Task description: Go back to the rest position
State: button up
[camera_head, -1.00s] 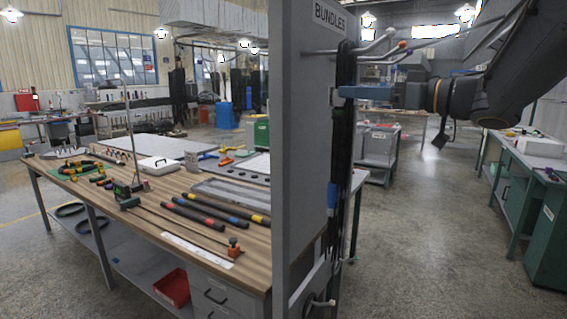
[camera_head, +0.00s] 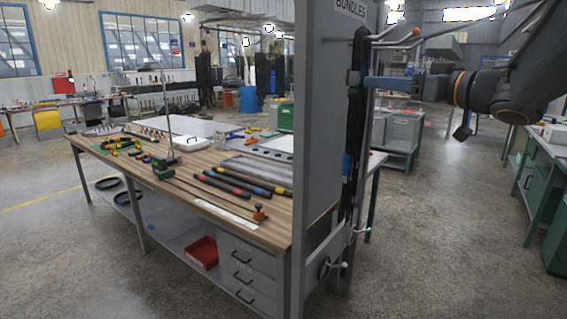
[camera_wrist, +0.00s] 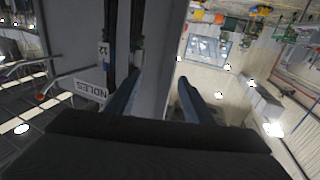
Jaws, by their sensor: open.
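Blue clips show on the bundle. The black hoses (camera_wrist: 110,35) are by the left finger, and nothing is clearly gripped.
Metal hooks (camera_head: 400,40) stick out right of the post. A wooden workbench (camera_head: 215,165) with tools and drawers stands left. Green cabinets (camera_head: 540,185) stand at the right. Open concrete floor (camera_head: 450,220) lies between.

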jog(key=w+d+f+m+t+h, duration=0.1)
jog(key=w+d+f+m+h, duration=0.25)
jog(key=f+h, duration=0.4)
jog(key=s+f+m+g+h, duration=0.2)
jog(key=f, duration=0.6)
jog(key=s+f+m+g+h, duration=0.1)
jog(key=s+f+m+g, duration=0.1)
jog(key=f, duration=0.6)
jog(key=s+a+f+g, duration=0.3)
jog(key=s+f+g, duration=0.2)
jog(key=s+f, duration=0.3)
jog(key=s+a+f+g, duration=0.4)
jog(key=s+f, duration=0.5)
jog(key=s, duration=0.6)
jog(key=shift+a+f+g, duration=0.15)
jog(key=shift+g, duration=0.65)
jog(key=shift+w+a, duration=0.1)
